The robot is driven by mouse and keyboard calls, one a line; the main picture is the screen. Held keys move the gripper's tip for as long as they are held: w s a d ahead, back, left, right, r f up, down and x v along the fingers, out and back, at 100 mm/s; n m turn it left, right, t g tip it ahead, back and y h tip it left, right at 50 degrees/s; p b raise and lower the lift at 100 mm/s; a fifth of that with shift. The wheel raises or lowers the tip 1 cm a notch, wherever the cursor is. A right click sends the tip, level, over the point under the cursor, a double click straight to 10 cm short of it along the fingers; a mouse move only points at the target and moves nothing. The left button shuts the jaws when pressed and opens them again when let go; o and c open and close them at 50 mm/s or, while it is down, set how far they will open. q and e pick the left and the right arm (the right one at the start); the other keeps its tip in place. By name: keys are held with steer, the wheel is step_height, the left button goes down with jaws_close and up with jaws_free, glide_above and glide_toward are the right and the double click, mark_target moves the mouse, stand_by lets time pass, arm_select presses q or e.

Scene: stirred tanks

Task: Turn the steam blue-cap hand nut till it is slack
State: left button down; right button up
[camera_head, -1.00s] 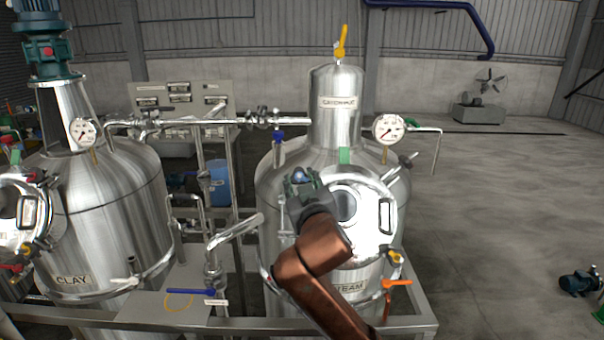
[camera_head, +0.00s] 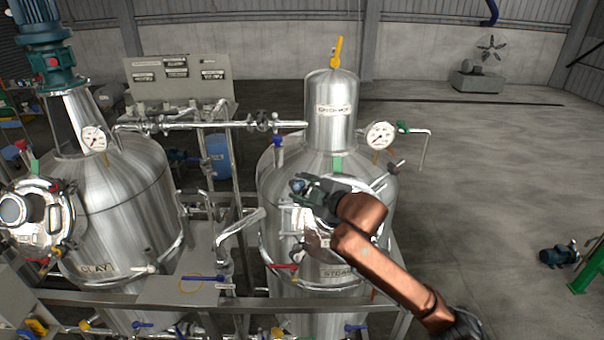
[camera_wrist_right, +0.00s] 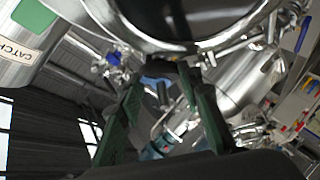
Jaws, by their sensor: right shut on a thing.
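The steam tank (camera_head: 275,240) stands right of centre in the head view, its name plate (camera_head: 338,273) partly behind my arm. Its round lid faces me and is largely covered by my right arm. My right gripper (camera_head: 299,187) is at the lid's upper left edge, shut on the blue-cap hand nut (camera_head: 297,185). In the right wrist view the blue cap (camera_wrist_right: 155,82) shows between the two green-and-black fingers (camera_wrist_right: 165,110), below the shiny lid rim. The nut's thread is hidden. My left gripper is not in view.
A green cap (camera_head: 337,165) sits at the lid's top and a red one (camera_head: 283,266) at its lower left. A pressure gauge (camera_head: 381,135) and a pipe stand close by at the right. The clay tank (camera_head: 115,215) stands left. Open floor (camera_head: 490,190) lies right.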

steer(key=shift+d+r+n+g+p, duration=0.1)
steer(key=shift+r+n+g+p, duration=0.4)
steer(key=shift+n+p, duration=0.55)
steer(key=shift+w+f+n+g+p, duration=0.1)
steer(key=shift+n+g+p, duration=0.25)
steer(key=shift+n+g, duration=0.1)
steer(key=shift+n+g+p, duration=0.3)
steer(key=shift+n+g, duration=0.05)
steer(key=shift+n, duration=0.45)
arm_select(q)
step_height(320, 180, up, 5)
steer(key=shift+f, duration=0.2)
arm_select(e)
steer(key=n+g, duration=0.1)
steer(key=n, duration=0.1)
steer(key=n+g+h, duration=0.1)
steer(key=n, duration=0.1)
steer(key=shift+w+f+h, duration=0.1)
steer(key=shift+h, duration=0.2)
steer(key=o, duration=1.1)
steer(key=shift+a, duration=0.2)
steer(key=shift+o, duration=0.3)
